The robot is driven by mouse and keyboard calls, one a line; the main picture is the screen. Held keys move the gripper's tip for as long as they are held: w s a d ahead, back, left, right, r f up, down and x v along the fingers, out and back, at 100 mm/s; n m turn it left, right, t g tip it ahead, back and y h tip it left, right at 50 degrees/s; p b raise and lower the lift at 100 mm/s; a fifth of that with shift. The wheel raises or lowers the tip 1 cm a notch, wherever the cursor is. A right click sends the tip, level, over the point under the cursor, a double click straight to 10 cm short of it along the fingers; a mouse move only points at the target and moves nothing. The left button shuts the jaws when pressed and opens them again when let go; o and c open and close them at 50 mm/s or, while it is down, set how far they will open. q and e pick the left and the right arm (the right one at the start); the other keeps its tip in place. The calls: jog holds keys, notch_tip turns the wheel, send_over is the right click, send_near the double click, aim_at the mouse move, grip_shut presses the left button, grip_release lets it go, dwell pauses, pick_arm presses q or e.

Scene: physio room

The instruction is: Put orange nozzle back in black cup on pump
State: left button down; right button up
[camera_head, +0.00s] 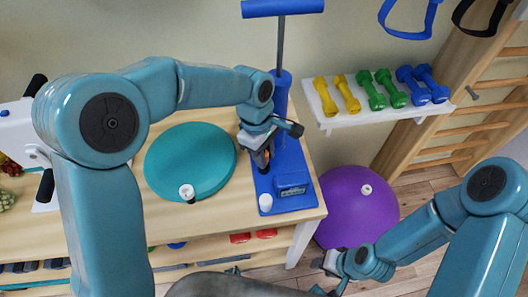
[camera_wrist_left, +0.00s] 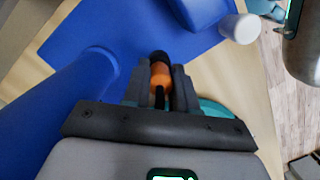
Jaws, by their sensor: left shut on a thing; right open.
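The blue pump (camera_head: 282,95) stands on the wooden table, with an upright cylinder, a T-handle and a flat base plate; it also shows in the left wrist view (camera_wrist_left: 65,90). My left gripper (camera_head: 263,158) is over the base plate, beside the cylinder. In the left wrist view its fingers (camera_wrist_left: 161,72) are shut on the orange nozzle (camera_wrist_left: 160,78). A dark round part (camera_wrist_left: 159,57) shows at the nozzle's far end; I cannot tell whether it is the black cup or part of the nozzle. My right gripper (camera_head: 333,272) is low, away from the pump, open.
A teal balance disc (camera_head: 188,150) lies left of the pump with a small white piece (camera_head: 187,191) on it. A white cap (camera_head: 265,202) stands at the base plate's front corner. A dumbbell shelf (camera_head: 385,110) and a purple ball (camera_head: 350,215) are to the right.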

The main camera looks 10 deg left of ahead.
pick_arm(q)
jog(key=shift+f, duration=0.35)
dwell(0.5)
jog(key=c, duration=0.8)
grip_release()
jog(key=shift+r, duration=0.1)
jog(key=shift+r+p, duration=2.6)
jog(key=shift+r, duration=0.85)
jog(key=shift+s+f, duration=0.1)
jog(key=shift+s, duration=0.05)
